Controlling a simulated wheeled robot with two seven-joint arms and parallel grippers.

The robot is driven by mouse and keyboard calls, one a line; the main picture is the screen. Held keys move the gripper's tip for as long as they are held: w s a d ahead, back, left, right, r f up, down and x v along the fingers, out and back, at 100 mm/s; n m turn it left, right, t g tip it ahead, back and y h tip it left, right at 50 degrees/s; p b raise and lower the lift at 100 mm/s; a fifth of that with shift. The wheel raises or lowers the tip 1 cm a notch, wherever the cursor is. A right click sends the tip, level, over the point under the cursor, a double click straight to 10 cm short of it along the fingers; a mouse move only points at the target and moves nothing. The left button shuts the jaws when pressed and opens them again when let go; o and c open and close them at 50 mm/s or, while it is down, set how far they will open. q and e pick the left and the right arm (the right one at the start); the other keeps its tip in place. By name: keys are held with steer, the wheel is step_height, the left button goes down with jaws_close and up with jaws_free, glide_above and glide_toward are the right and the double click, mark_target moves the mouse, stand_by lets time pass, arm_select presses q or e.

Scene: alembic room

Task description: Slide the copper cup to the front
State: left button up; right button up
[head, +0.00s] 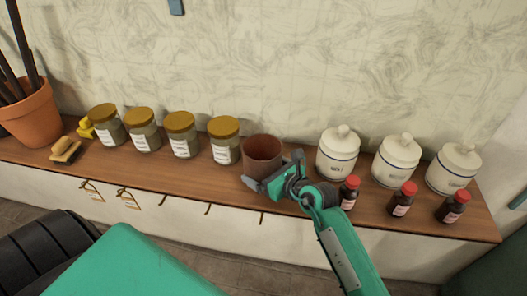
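The copper cup (262,155) is a brown-red, open-topped cup standing upright on the wooden counter (180,176), between the gold-lidded jars and the white canisters. My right gripper (272,167) is at the cup's front right side, with its two fingers spread apart. One finger is in front of the cup's lower part and the other is to its right. The gripper hides part of the cup's base, and I cannot tell whether it touches the cup. My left gripper is out of view.
Several gold-lidded jars (181,137) stand left of the cup, the nearest close beside it. White lidded canisters (337,155) and red-capped brown bottles (403,199) stand to the right. A brush (66,151) and terracotta pot (33,117) are far left. The counter's front strip is clear left of my gripper.

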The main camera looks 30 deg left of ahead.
steer(key=shift+s+d+f+p, duration=0.1)
steer(key=shift+s+d+p, duration=0.15)
steer(key=shift+s+p, duration=0.4)
steer(key=shift+s+d+r+p, duration=0.1)
steer(key=shift+s+d+p, duration=0.15)
steer(key=shift+s+p, duration=0.4)
steer(key=shift+s+d+f+p, duration=0.1)
steer(key=shift+s+d+p, duration=0.2)
steer(key=shift+s, duration=0.55)
steer(key=shift+s+f, duration=0.1)
steer(key=shift+s, duration=0.1)
steer(key=o, duration=0.4)
steer(key=shift+w, duration=0.1)
steer(key=b+v, duration=0.3)
steer(key=v, duration=1.1)
steer(key=shift+a+b, duration=0.1)
steer(key=shift+b, duration=0.25)
